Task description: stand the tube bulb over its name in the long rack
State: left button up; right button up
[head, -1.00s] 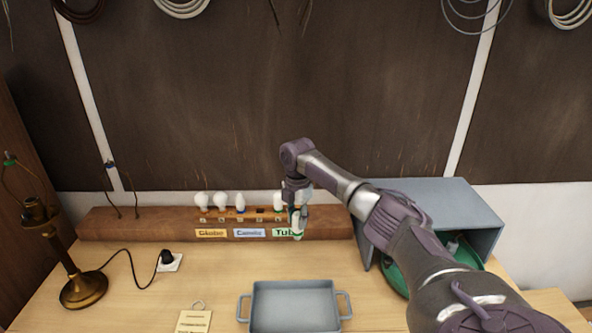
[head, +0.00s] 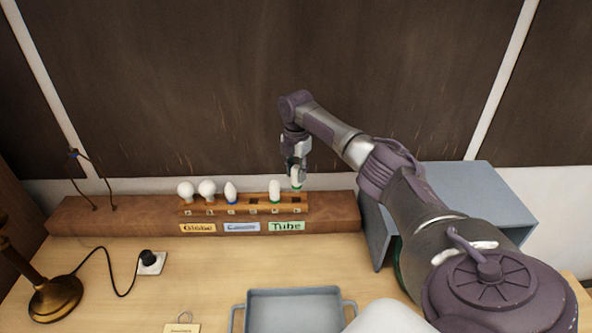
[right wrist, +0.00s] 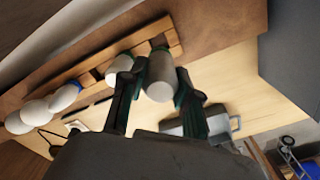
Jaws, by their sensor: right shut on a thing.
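The long rack (head: 217,209) is a wooden strip with holes on a brown ledge. My right gripper (head: 296,167) is shut on a white tube bulb (head: 296,178) with a green base. The bulb is upright, base down, at the rack's right end, above the green Tube label (head: 287,226). I cannot tell whether its base touches the rack. Another tube bulb (head: 274,188) stands just left of it. In the right wrist view the held bulb (right wrist: 160,80) is between the fingers, its base close to the rack (right wrist: 95,74). My left gripper is not in view.
Two globe bulbs (head: 207,188) and a candle bulb (head: 230,191) stand further left in the rack. A grey tray (head: 293,293) is in front, a grey open box (head: 480,205) at right. A brass lamp (head: 55,298) stands at left.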

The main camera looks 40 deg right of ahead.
aim_at(296, 186)
jog(key=f+b, duration=0.2)
jog(key=f, duration=0.1)
jog(key=shift+w+d, duration=0.2)
jog(key=shift+f, duration=0.2)
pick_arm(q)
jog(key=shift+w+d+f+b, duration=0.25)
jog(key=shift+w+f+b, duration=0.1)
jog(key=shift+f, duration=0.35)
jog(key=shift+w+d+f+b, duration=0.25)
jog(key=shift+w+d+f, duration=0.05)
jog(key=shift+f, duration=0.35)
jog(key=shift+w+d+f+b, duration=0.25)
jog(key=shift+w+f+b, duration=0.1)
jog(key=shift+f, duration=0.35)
pick_arm(e)
jog(key=shift+f, duration=1.2)
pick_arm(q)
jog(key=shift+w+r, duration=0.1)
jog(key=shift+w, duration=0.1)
pick_arm(e)
jog(key=shift+f, duration=0.2)
jog(key=o, duration=1.1)
jog(key=shift+o, duration=0.2)
